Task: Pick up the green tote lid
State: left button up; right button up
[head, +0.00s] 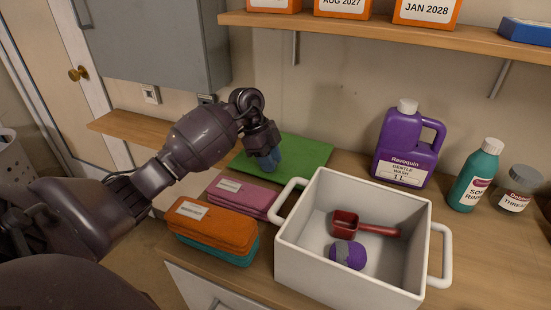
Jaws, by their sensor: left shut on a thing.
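The green tote lid (301,153) is a flat green panel at the back of the counter, behind the white tote. My left gripper (268,163) is over the lid's left part, with its fingers pointing down and shut on the lid. The arm and wrist hide part of the lid's left side. I cannot tell whether the lid lies on the counter or is lifted off it. My right gripper does not show.
A purple jug (408,150), teal bottle (473,177) and grey-lidded jar (520,190) stand right. A shelf (400,35) runs above.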

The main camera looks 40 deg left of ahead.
pick_arm(q)
jog(key=r, duration=0.2)
jog(key=r+p, duration=0.1)
jog(key=r, duration=0.4)
jog(key=shift+s+a+r+p, duration=0.15)
jog(key=shift+a+r+p, duration=0.1)
jog(key=shift+p, duration=0.05)
jog(key=s+a, duration=0.4)
jog(key=a, duration=0.3)
jog(key=s+a, duration=0.4)
jog(key=a, duration=0.4)
jog(key=shift+s+f+p, duration=0.25)
jog(key=shift+s+p, duration=0.05)
jog(key=shift+p, duration=0.1)
